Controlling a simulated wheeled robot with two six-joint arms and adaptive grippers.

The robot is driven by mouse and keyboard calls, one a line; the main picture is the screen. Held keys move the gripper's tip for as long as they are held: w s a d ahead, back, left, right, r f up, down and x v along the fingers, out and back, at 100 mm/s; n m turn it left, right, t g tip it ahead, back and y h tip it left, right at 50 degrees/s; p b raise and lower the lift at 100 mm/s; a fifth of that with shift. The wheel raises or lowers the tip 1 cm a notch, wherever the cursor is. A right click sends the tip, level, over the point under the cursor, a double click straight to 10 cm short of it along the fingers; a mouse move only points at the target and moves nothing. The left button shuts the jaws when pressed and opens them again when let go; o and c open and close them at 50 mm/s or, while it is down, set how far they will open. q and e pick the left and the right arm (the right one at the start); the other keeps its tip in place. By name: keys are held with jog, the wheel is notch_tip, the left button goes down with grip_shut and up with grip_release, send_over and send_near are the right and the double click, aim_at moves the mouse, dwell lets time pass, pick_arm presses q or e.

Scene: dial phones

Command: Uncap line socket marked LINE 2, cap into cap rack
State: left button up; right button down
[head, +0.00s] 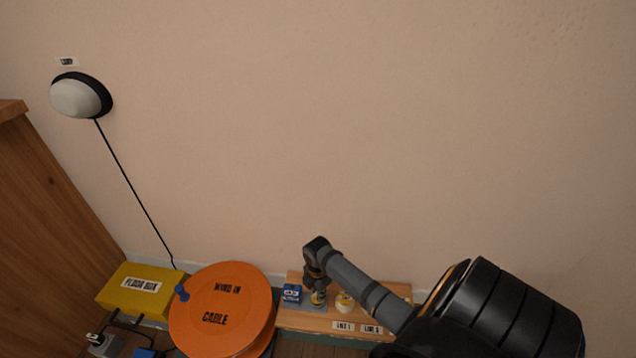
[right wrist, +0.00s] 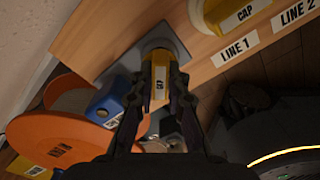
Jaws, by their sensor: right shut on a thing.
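My right gripper (head: 317,291) reaches down over the wooden board (head: 303,321) at the foot of the wall. It is shut on a yellow cap (right wrist: 161,82), whose label shows between the fingers in the right wrist view. The cap is at a grey plate (right wrist: 126,72) on the board's end; I cannot tell whether it rests there. Another yellow cap (right wrist: 240,12) sits on a pale socket above the LINE 1 label (right wrist: 239,47); it also shows in the head view (head: 345,303). The LINE 2 label (head: 371,329) is visible, but its socket is hidden behind my right arm.
A blue block (head: 291,293) stands just left of the held cap. An orange cable reel (head: 222,302) and a yellow floor box (head: 140,289) are farther left. A round lamp (head: 80,97) hangs on the wall with a black cable. The wall above the board is bare.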

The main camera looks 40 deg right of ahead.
jog(key=shift+f+b, duration=0.4)
jog(key=shift+f, duration=0.3)
jog(key=c, duration=1.3)
grip_release()
jog(key=shift+c, duration=1.3)
